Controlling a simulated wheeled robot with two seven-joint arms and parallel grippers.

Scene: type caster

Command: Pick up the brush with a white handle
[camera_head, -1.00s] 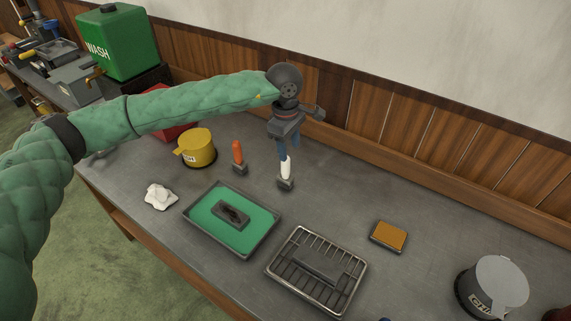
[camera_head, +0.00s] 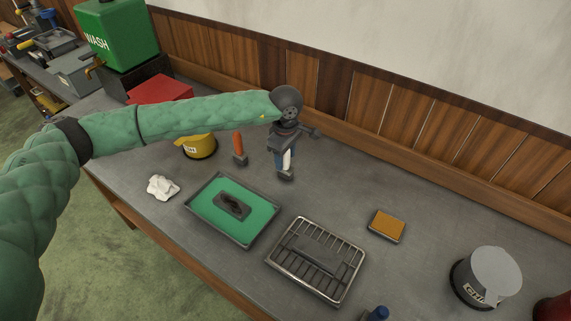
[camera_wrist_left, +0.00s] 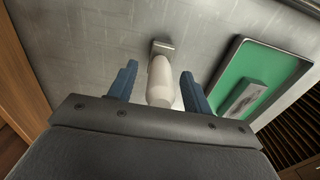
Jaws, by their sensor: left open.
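The brush with a white handle (camera_head: 287,160) stands upright on the table, its dark base down. In the left wrist view its white handle (camera_wrist_left: 161,82) rises between the two blue fingers. My left gripper (camera_head: 283,157) is open and points down around the handle, with a finger on each side and visible gaps. It also shows in the left wrist view (camera_wrist_left: 157,85). A second brush with an orange handle (camera_head: 238,146) stands to the left of it. My right gripper is not in view.
A green-topped tray (camera_head: 259,219) holding a dark block, a wire rack (camera_head: 347,283), an orange pad (camera_head: 387,225) and a grey container (camera_head: 487,277) stand on the table. A yellow pot (camera_head: 200,147) and white crumpled cloth (camera_head: 162,187) are at left. Bare tabletop lies right of the white brush.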

